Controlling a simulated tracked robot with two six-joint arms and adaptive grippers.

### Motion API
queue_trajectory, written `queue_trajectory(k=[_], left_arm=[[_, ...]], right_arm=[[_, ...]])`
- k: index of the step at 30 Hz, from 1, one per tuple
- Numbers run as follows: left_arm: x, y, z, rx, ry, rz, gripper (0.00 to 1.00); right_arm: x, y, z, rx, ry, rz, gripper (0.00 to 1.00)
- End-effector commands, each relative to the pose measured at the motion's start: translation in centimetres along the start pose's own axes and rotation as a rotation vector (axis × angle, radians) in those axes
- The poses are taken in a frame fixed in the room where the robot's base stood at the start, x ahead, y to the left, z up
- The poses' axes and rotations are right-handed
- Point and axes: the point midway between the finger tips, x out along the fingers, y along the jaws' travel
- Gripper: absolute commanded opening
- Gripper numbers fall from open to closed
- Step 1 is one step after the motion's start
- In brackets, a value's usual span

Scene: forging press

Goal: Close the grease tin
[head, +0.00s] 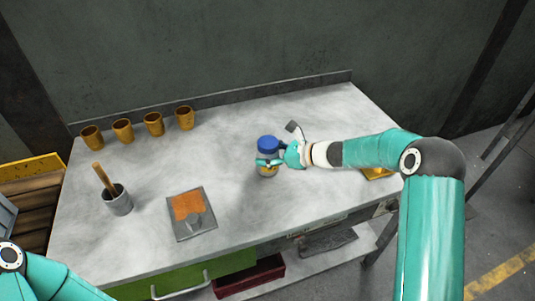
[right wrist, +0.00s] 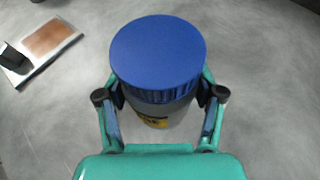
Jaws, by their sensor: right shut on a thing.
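The grease tin (head: 266,171) is a grey can with a yellow label, standing near the middle of the worktop. A blue lid (head: 268,142) sits on its top; whether it is fully tight I cannot tell. My right gripper (head: 269,161) comes in from the right and is shut on the tin's body, below the lid. In the right wrist view, the ribbed blue lid (right wrist: 158,50) hides most of the tin (right wrist: 168,113), with one finger on each side. My left arm shows at the lower left, but its gripper is out of the picture.
Several brown cups (head: 122,131) stand in a row at the back left. A grey pot (head: 118,201) with a wooden handle stands at the left front. A grey plate (head: 192,230) with an orange-brown patch lies left of the tin. The worktop between them is clear.

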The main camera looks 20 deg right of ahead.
Motion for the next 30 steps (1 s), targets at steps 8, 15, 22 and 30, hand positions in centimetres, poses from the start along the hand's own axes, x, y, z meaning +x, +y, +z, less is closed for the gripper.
queue_trajectory(k=[8, 15, 22, 30], left_arm=[[0.1, 0.0, 0.0, 0.000, 0.000, 0.000, 0.91], [0.1, 0.0, 0.0, 0.000, 0.000, 0.000, 0.91], [0.1, 0.0, 0.0, 0.000, 0.000, 0.000, 0.91], [0.5, -0.2, 0.0, 0.000, 0.000, 0.000, 0.91]], right_arm=[[0.0, 0.0, -0.1, 0.000, 0.000, 0.000, 0.91], [0.0, 0.0, -0.1, 0.000, 0.000, 0.000, 0.92], [-0.6, -0.1, 0.0, 0.000, 0.000, -0.002, 0.92], [-5.0, -0.2, 0.0, -0.001, 0.000, -0.005, 0.92]])
